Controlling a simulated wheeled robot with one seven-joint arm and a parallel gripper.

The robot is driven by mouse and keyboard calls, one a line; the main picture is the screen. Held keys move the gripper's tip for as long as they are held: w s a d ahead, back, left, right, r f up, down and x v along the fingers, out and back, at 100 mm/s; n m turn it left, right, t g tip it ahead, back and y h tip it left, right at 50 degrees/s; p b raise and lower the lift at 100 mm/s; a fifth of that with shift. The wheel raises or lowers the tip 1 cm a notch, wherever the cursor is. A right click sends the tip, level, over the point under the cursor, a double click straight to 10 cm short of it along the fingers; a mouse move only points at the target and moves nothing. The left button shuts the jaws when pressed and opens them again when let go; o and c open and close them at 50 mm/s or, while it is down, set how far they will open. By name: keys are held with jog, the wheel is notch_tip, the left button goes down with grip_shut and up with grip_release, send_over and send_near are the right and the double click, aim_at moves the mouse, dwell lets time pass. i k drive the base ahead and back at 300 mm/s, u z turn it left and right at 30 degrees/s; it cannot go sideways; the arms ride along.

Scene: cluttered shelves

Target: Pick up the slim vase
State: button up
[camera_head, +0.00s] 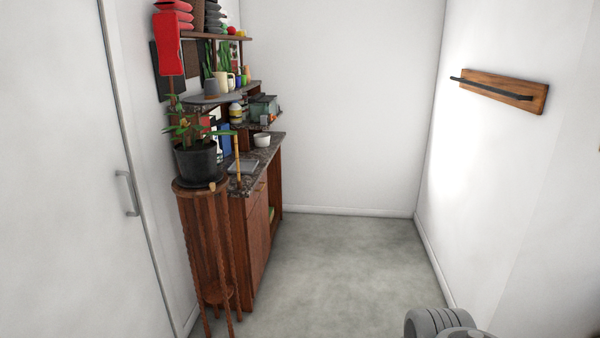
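I cannot tell for sure which thing is the slim vase, as the items on the shelves are small and crowded. A small grey tapered vessel (210,88) stands on the middle shelf, beside a pale jug-like vessel (221,82). A yellow and white jar (236,112) stands lower down. A rounded grey part of my arm shows at the bottom right edge, far from the shelves. My gripper's fingers are not in view.
A wooden cabinet (258,215) with a dark countertop carries a white bowl (262,140). A potted plant (197,160) on a tall wooden stand (203,232) partly blocks its near end. The grey floor (335,270) is clear. A wooden rack (505,90) hangs right.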

aim_at(246, 72)
jog(key=i, duration=7.15)
jog(key=u, duration=4.1)
